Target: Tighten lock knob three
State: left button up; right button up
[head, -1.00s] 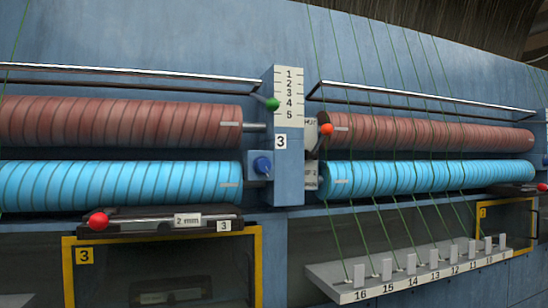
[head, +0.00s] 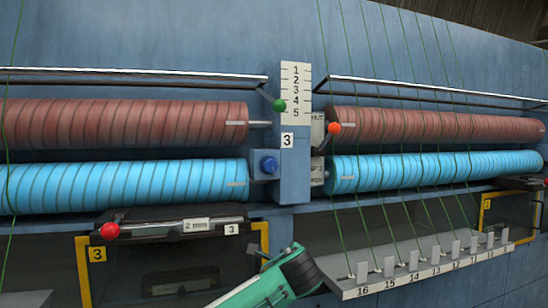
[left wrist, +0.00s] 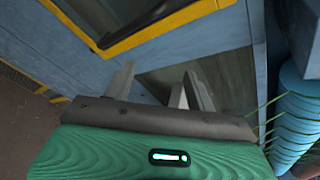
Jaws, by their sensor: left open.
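The post carries a white scale (head: 296,92) numbered 1 to 5 and a "3" label. A green-knobbed lever (head: 279,104) is at its left and an orange-knobbed lever (head: 334,128) at its right. In the left wrist view my left gripper (left wrist: 158,72) is open and empty, its two fingers facing a blue panel and dark window. In the head view my green arm is low in the middle, below the blue knob. My right gripper is not seen.
A red-knobbed bar (head: 110,230) with a "2 mm" tag lies below the left cyan roller (head: 120,187). A yellow-framed window (head: 83,270) is beneath it. A numbered shelf (head: 420,268) with green threads is at lower right. Brown rollers (head: 120,123) run above.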

pick_arm(q)
jog(key=s+d+r+m+t+y+p, duration=0.1)
jog(key=s+r, duration=0.2)
jog(key=r, duration=0.6)
jog(key=s+d+r+m+t+y+p, duration=0.15)
jog(key=s+r, duration=0.25)
jog(key=r, duration=0.4)
jog(key=m+t+y, duration=0.1)
jog(key=m+t, duration=0.1)
send_near(272, 166)
jog(key=shift+n+g, duration=0.25)
jog(key=p+x, duration=0.7)
jog(key=p, duration=0.1)
jog(key=shift+w+r, duration=0.3)
jog(key=shift+w, duration=0.05)
jog(key=shift+w+a+f, duration=0.15)
jog(key=shift+w, duration=0.2)
jog(key=c, duration=1)
